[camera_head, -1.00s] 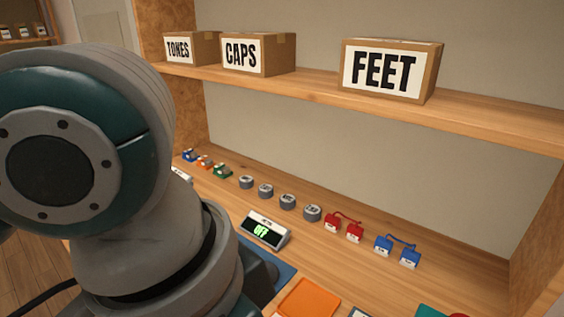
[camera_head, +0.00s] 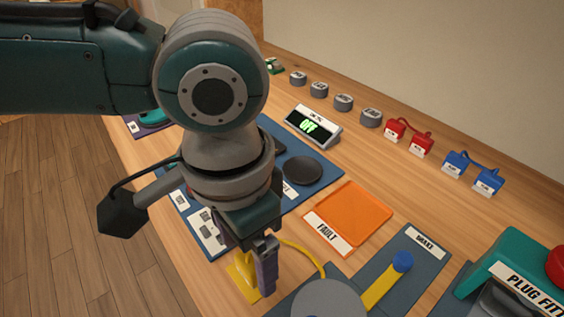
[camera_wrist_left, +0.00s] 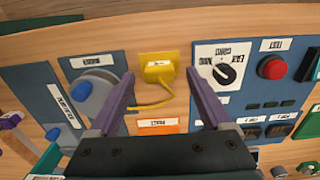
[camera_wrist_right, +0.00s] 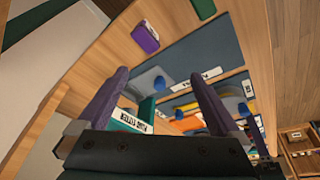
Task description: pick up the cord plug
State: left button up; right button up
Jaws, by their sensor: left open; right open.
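The yellow cord plug (camera_head: 242,278) stands on the wooden bench, with a yellow cord curving away to the right. My left gripper (camera_head: 264,268) is just over it in the head view and partly hides it. In the left wrist view the plug (camera_wrist_left: 159,64) shows between the two purple fingertips of the open left gripper (camera_wrist_left: 159,76). Whether the fingers are down at its height I cannot tell. My right gripper (camera_wrist_right: 157,72) is open and empty in its wrist view, and is out of the head view.
An orange FAULT tray (camera_head: 352,214) lies right of the plug. A blue panel with a grey disc (camera_head: 326,300) and a yellow BRAKE lever (camera_head: 381,290) are near. The teal PLUG FIT device (camera_head: 510,262) stands at right. A display reading OFF (camera_head: 312,126) is behind.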

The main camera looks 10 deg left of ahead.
pick_arm(q)
notch_tip(320, 180, down, 2)
jog(key=shift+c, duration=0.2)
grip_shut()
dwell(0.5)
